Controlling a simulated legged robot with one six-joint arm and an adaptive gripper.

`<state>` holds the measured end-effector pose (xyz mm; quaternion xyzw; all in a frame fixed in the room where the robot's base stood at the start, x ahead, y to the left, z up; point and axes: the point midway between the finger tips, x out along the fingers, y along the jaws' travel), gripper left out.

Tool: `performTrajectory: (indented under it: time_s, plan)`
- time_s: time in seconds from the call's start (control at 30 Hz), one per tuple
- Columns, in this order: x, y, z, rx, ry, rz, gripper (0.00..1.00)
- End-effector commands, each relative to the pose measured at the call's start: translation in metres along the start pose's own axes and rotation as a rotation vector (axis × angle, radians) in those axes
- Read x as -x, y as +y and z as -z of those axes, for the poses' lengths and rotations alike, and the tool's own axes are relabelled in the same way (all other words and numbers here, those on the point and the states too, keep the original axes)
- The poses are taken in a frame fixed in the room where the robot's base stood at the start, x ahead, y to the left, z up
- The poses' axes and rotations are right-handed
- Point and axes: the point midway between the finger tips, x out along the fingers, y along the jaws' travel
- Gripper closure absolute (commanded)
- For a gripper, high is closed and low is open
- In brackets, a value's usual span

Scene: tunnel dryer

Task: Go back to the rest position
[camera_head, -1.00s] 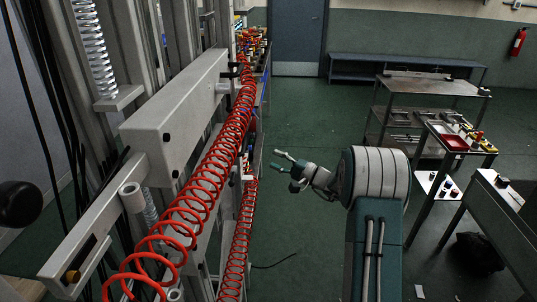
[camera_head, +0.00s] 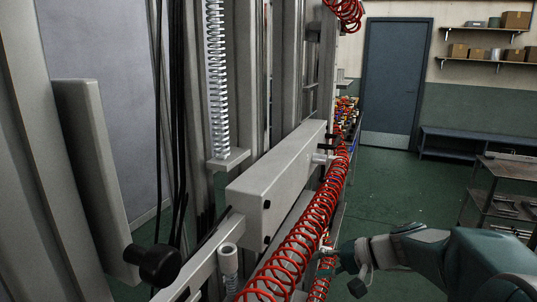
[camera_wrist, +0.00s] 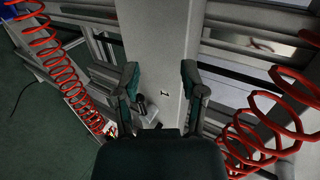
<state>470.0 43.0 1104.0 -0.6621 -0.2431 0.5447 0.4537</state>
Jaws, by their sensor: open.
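My gripper (camera_head: 338,268) is at the lower right of the head view, beside the red coiled hose (camera_head: 305,235) on the dryer. From this angle I cannot tell whether it touches the hose. In the wrist view my gripper (camera_wrist: 160,75) shows its two dark green fingers spread apart, with nothing held between them. A grey metal beam of the machine (camera_wrist: 162,35) lies beyond the fingers. My arm reaches in from the lower right corner of the head view.
The grey machine housing (camera_head: 275,178) and a black knob (camera_head: 158,264) fill the left and middle. Red coils flank the gripper in the wrist view (camera_wrist: 268,130). Open green floor (camera_head: 395,185) lies to the right, with a metal cart (camera_head: 505,190) and a blue door (camera_head: 395,80) behind.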

Motion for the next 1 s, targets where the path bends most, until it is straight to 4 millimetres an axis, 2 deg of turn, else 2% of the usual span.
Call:
performTrajectory:
  time_s: [0.03, 0.2, 0.5, 0.8, 1.0]
  plan:
    - [0.001, -0.003, -0.015, 0.022, -0.009, -0.046, 0.46]
    - [0.008, 0.0, -0.058, 0.084, -0.024, -0.211, 0.46]
    - [0.03, 0.015, -0.12, 0.214, 0.007, -0.484, 0.46]
    - [0.062, 0.036, -0.165, 0.373, 0.106, -0.725, 0.46]
    - [0.084, 0.049, -0.184, 0.485, 0.2, -0.857, 0.46]
